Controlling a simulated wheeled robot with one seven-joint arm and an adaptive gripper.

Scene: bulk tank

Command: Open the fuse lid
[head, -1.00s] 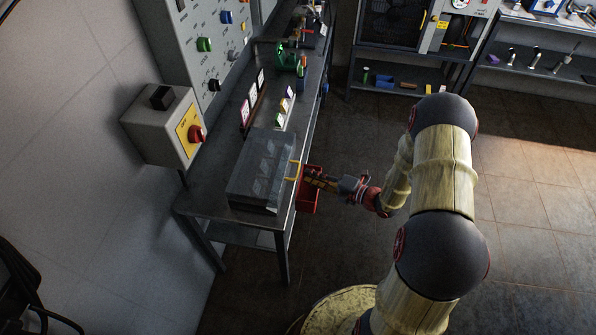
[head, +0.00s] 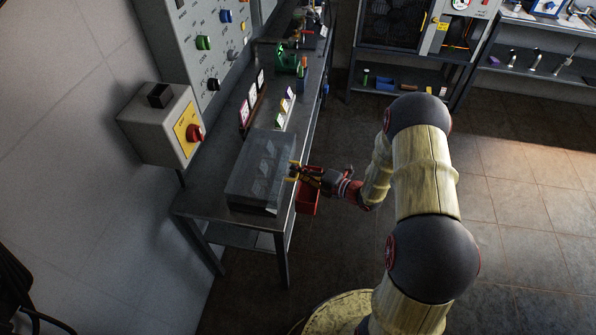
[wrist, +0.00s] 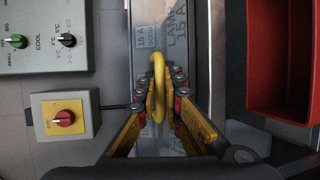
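The fuse lid (head: 262,165) is a clear, box-like cover lying closed on the near end of the metal bench. A yellow loop handle (wrist: 158,85) stands at its right side, and it also shows in the head view (head: 294,170). My gripper (head: 297,172) reaches this handle from the right. In the wrist view my gripper (wrist: 160,90) has its two fingers close in on either side of the handle, shut on it. Labels reading "15 A" and "LAMP" show beyond the fingertips. The lid's inside is only dimly visible.
A red open bin (head: 308,203) hangs beside the bench, just below my gripper; it shows at the right in the wrist view (wrist: 285,60). A grey switch box (head: 160,125) with a red knob is on the wall. Small cards and a green item stand farther along the bench.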

